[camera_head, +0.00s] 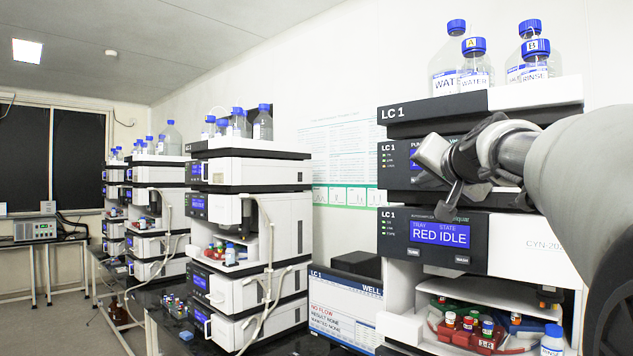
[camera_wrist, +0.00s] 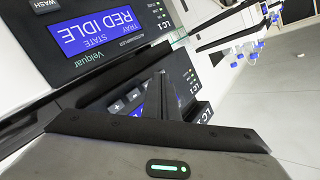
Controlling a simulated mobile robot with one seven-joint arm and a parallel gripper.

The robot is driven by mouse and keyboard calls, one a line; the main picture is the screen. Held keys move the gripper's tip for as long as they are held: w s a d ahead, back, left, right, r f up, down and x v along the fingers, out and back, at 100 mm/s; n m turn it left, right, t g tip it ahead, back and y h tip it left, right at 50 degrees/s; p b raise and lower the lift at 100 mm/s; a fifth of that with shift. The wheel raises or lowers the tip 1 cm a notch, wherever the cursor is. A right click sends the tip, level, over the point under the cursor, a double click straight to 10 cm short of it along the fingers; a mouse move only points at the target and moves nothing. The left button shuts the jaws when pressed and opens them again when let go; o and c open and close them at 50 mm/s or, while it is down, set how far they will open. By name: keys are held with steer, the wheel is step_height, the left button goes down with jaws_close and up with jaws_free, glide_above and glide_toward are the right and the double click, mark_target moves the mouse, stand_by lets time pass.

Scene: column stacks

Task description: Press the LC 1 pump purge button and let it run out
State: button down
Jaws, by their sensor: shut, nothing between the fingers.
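The LC 1 stack stands at the right in the head view. Its dark pump panel (camera_head: 394,160) is the upper one, with a blue display mostly hidden behind my gripper (camera_head: 460,168). In the wrist view, the pump panel (camera_wrist: 188,90) shows upside down, with plus and minus buttons (camera_wrist: 126,102) beside its display. My gripper (camera_wrist: 160,84) is shut and empty, its fingers in front of that panel. I cannot tell whether they touch it. I cannot make out the purge button in either view; my gripper covers part of the panel.
Below the pump, the autosampler panel (camera_head: 434,234) reads tray RED, state IDLE. An LC 1 screen (camera_head: 345,312) reads NO FLOW, result NONE. Capped bottles (camera_head: 473,72) stand on top of the stack. Vials (camera_head: 468,325) sit in the open bay. Other stacks (camera_head: 248,230) stand further left.

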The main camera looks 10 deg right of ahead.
stand_by(0.8)
steer(key=shift+w+d, duration=0.3)
steer(key=shift+d, duration=0.05)
steer(key=shift+w+d, duration=0.25)
steer(key=shift+d, duration=0.05)
stand_by(0.7)
steer(key=shift+s+a+b, duration=0.1)
steer(key=shift+b, duration=0.2)
steer(key=shift+s+a, duration=0.45)
steer(key=shift+a, duration=0.1)
steer(key=shift+s+a+r, duration=0.1)
steer(key=shift+s+a, duration=0.7)
steer(key=shift+a, duration=0.25)
steer(key=shift+s+a+r, duration=0.1)
steer(key=shift+s+a, duration=0.7)
steer(key=shift+a, duration=0.25)
steer(key=shift+d, duration=0.1)
